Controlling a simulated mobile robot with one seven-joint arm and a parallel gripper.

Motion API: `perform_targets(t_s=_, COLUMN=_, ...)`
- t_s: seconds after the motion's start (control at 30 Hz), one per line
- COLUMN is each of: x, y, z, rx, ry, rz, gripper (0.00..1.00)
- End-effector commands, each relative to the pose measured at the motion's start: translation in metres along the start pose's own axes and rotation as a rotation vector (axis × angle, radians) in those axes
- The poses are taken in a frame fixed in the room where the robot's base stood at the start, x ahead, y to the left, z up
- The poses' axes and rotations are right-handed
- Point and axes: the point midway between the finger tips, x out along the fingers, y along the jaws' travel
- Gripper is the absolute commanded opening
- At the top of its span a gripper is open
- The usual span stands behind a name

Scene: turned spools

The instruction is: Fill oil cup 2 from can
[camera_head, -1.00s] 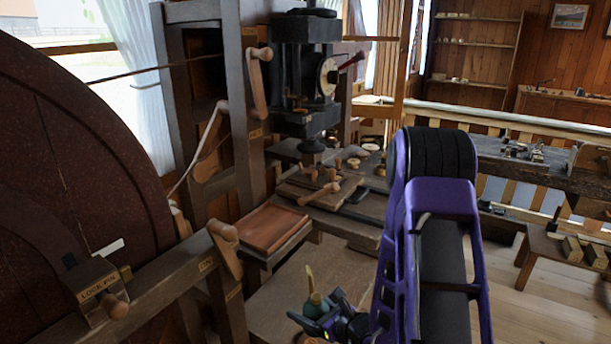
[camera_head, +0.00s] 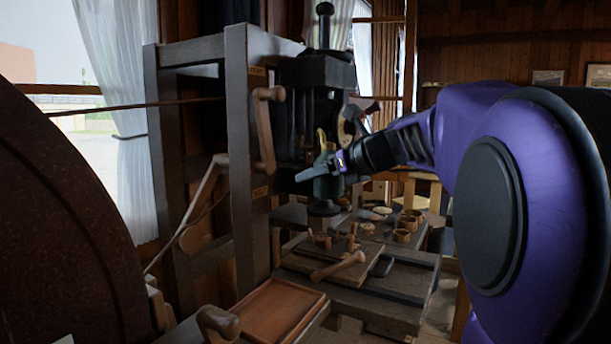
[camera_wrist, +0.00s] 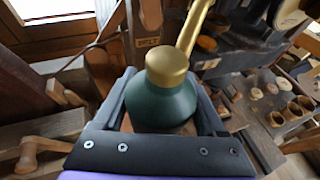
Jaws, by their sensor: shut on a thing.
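The oil can (camera_wrist: 162,105) has a dark green body, a brass cap and a long brass spout, which points up and right in the wrist view. My gripper (camera_wrist: 163,112) is shut on the can, with one dark finger on each side of the body. In the head view my gripper (camera_head: 320,172) holds the can (camera_head: 325,188) roughly upright and raised, in front of the dark machine head (camera_head: 318,75). The fingers cover part of the can there. I cannot make out oil cup 2 in either view.
A wooden frame post (camera_head: 243,150) with a crank handle (camera_head: 265,130) stands just left of the gripper. Below are a bench (camera_head: 345,300) with turned pieces and a wooden tray (camera_head: 280,310). A large dark wheel (camera_head: 60,230) fills the left.

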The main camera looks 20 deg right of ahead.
Motion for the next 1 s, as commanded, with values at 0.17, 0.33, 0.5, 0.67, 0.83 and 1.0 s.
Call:
perform_targets(t_s=0.17, x=-0.011, y=-0.002, z=0.014, rx=0.017, ry=0.008, rz=-0.024, gripper=0.09)
perform_targets(t_s=0.33, x=-0.009, y=-0.004, z=0.019, rx=0.046, ry=0.069, rz=-0.01, gripper=0.09)
perform_targets(t_s=0.5, x=-0.003, y=-0.007, z=0.024, rx=0.099, ry=0.181, rz=0.012, gripper=0.09)
perform_targets(t_s=0.67, x=0.0, y=-0.011, z=0.029, rx=0.157, ry=0.297, rz=0.032, gripper=0.09)
perform_targets(t_s=0.83, x=-0.001, y=-0.011, z=0.034, rx=0.19, ry=0.358, rz=0.045, gripper=0.09)
perform_targets(t_s=1.0, x=-0.001, y=-0.012, z=0.036, rx=0.214, ry=0.408, rz=0.055, gripper=0.09)
